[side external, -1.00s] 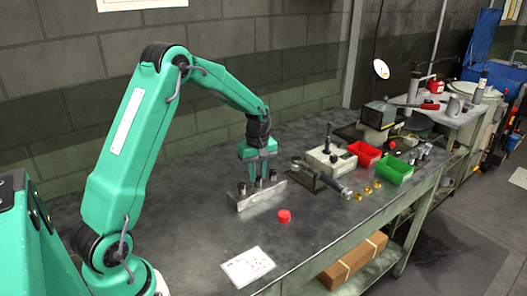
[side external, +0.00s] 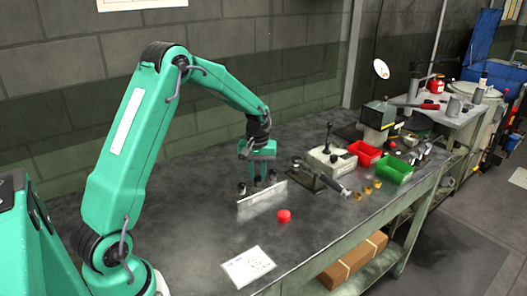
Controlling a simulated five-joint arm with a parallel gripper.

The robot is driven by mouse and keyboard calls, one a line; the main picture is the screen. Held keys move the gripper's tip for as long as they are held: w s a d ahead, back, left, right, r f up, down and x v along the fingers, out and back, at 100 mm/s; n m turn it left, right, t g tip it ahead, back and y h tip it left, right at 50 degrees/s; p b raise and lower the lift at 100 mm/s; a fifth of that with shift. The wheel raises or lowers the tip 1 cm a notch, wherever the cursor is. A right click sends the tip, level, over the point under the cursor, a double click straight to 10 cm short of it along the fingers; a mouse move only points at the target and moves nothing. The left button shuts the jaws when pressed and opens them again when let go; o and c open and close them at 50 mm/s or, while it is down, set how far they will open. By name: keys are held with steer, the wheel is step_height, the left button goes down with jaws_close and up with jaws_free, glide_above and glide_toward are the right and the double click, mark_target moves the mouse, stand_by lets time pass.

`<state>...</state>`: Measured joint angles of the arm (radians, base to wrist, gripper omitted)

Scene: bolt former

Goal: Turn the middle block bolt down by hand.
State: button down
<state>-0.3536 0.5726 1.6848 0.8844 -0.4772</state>
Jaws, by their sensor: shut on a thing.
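The metal block (side external: 262,198) lies on the workbench with a row of bolts standing in its top. One dark bolt (side external: 241,189) stands at its left end and another (side external: 272,176) near its right end. My gripper (side external: 258,183) points straight down over the middle of the block, with its green fingers shut on the middle block bolt. The fingers hide most of that bolt, so its height in the block cannot be told.
A red cap (side external: 284,216) and a white sheet (side external: 248,267) lie in front of the block. A clamp-like tool (side external: 320,180), a pale box with a lever (side external: 330,160), a red bin (side external: 364,152) and a green bin (side external: 394,171) stand to the right. The bench's left front is clear.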

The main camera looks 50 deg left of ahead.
steer(key=m, duration=0.5)
steer(key=shift+m, duration=0.3)
steer(key=m, duration=0.6)
steer(key=shift+r, duration=0.1)
steer(key=m, duration=0.5)
steer(key=shift+m, duration=0.4)
steer(key=m, duration=0.6)
steer(key=c, duration=1.2)
jaws_free()
steer(key=shift+c, duration=0.2)
